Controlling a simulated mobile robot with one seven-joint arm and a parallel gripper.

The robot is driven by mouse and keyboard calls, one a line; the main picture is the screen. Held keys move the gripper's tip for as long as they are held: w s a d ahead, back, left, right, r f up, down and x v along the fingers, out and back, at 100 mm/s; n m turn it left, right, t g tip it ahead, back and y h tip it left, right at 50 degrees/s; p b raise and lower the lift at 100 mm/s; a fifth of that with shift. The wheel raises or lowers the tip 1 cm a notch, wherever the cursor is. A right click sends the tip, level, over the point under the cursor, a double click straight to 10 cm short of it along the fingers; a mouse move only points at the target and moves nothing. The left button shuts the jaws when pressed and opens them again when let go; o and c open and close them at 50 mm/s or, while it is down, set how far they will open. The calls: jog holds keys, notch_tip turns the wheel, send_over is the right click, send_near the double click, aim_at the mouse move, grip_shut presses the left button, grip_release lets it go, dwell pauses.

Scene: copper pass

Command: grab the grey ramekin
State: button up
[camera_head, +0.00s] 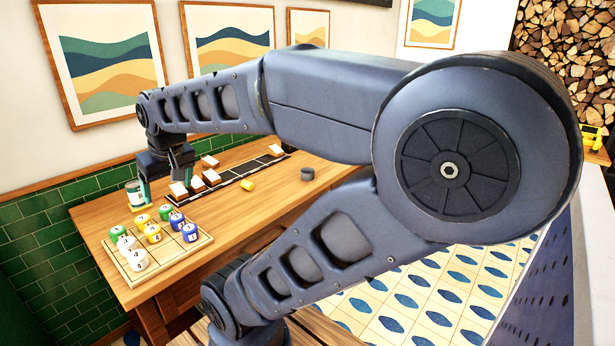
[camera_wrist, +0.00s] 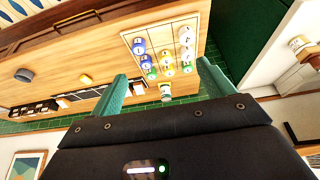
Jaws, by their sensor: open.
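The grey ramekin (camera_head: 307,174) is a small dark grey round dish standing on the wooden table, right of the long black strip. In the wrist view the ramekin (camera_wrist: 24,75) shows small at the far left, well outside my fingers. My gripper (camera_head: 164,187) is over the left part of the table, well to the left of the ramekin. In the wrist view my gripper (camera_wrist: 163,82) has its two teal fingers wide apart, with nothing held between them.
A board (camera_head: 190,250) with several numbered coloured cups stands at the table's front left. A can (camera_head: 135,193) stands close to my gripper. A black strip (camera_head: 235,172) with several white-topped blocks runs along the table. A yellow piece (camera_head: 247,185) lies between strip and ramekin.

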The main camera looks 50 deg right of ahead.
jog(key=shift+o, duration=0.3)
jog(key=shift+w, duration=0.1)
jog(key=w+d+r+n+g+h, duration=0.25)
jog(key=w+d+n, duration=0.45)
jog(key=w+d, duration=1.3)
jog(key=n+g+h, duration=0.2)
jog(key=n+g, duration=0.1)
jog(key=n, duration=0.7)
send_over(307, 171)
jog(key=s+a, duration=0.1)
jog(key=a, duration=0.6)
notch_tip(307, 171, down, 23)
jog(key=shift+t, duration=0.25)
jog(key=shift+s+d+x, duration=0.1)
jog(key=shift+x, duration=1.75)
jog(key=shift+s+d+x, duration=0.1)
jog(key=shift+s+x, duration=0.05)
jog(key=shift+x, duration=1.7)
jog(key=shift+s+d+x, duration=0.1)
jog(key=shift+x, duration=1.75)
jog(key=shift+r, duration=0.1)
jog(key=shift+c, duration=0.4)
